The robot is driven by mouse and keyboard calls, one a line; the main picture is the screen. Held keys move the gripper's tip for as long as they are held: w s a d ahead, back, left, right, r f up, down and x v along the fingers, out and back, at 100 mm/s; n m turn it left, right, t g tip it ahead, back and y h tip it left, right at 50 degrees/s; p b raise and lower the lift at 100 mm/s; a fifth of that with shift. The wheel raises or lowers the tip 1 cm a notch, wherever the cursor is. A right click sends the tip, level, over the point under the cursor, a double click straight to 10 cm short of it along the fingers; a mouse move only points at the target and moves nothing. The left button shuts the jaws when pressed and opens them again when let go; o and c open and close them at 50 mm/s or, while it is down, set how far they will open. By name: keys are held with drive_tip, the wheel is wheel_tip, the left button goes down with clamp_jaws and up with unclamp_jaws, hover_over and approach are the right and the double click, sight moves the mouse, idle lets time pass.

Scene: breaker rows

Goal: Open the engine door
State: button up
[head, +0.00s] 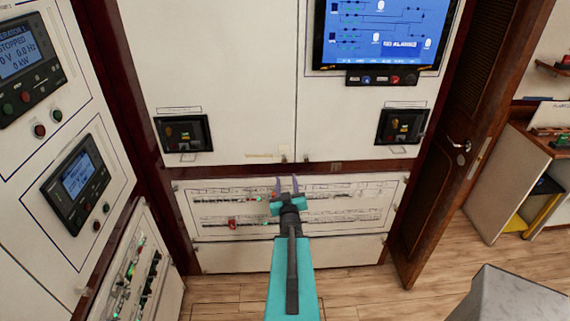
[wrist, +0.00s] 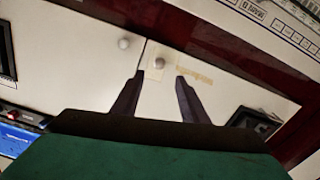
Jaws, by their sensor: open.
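My gripper (head: 286,180) is open and empty, its two fingers apart, in front of the white cabinet. In the wrist view, my gripper (wrist: 160,73) points at a small round knob (wrist: 159,62), seen between and beyond the fingertips. A second knob (wrist: 123,43) is across the panel seam. In the head view, the left knob (head: 284,157) and right knob (head: 306,158) sit at the lower edge of the two white panels, which look shut. A brown door (head: 467,120) with a metal handle (head: 459,145) stands at the right. No legible label names the engine door.
A blue screen (head: 385,32) is on the right panel. A breaker row panel (head: 300,207) lies below. A grey block (head: 510,297) is at the lower right. Wooden floor (head: 365,295) shows between.

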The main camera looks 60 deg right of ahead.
sight(284, 161)
drive_tip(key=shift+b+x, duration=1.5)
drive_tip(key=shift+b, duration=1.5)
drive_tip(key=b+x, duration=0.4)
drive_tip(key=b, duration=0.7)
drive_tip(key=shift+w+d+r, duration=0.1)
drive_tip(key=shift+w+d, duration=0.15)
drive_tip(key=shift+d, duration=0.1)
drive_tip(key=shift+x, duration=2.35)
drive_tip(key=shift+c, duration=0.4)
clamp_jaws()
